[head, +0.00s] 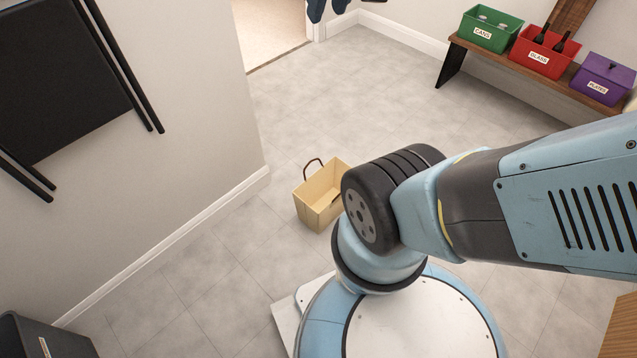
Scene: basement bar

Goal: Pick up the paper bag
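The paper bag (314,206) is a pale yellow-tan, open-topped bag with a dark handle loop standing up at its back. It stands upright on the grey tiled floor, close to the corner of the white wall, left of the picture's middle. Its right side is hidden behind my arm. My gripper is not visible in the head view; only links of my arm and part of my base show.
A wooden bench (513,68) at the back right holds a green bin (488,31), a red bin (541,54) and a purple bin (603,80). A black folded item (60,80) hangs on the left wall. Floor beyond the bag is clear towards a doorway.

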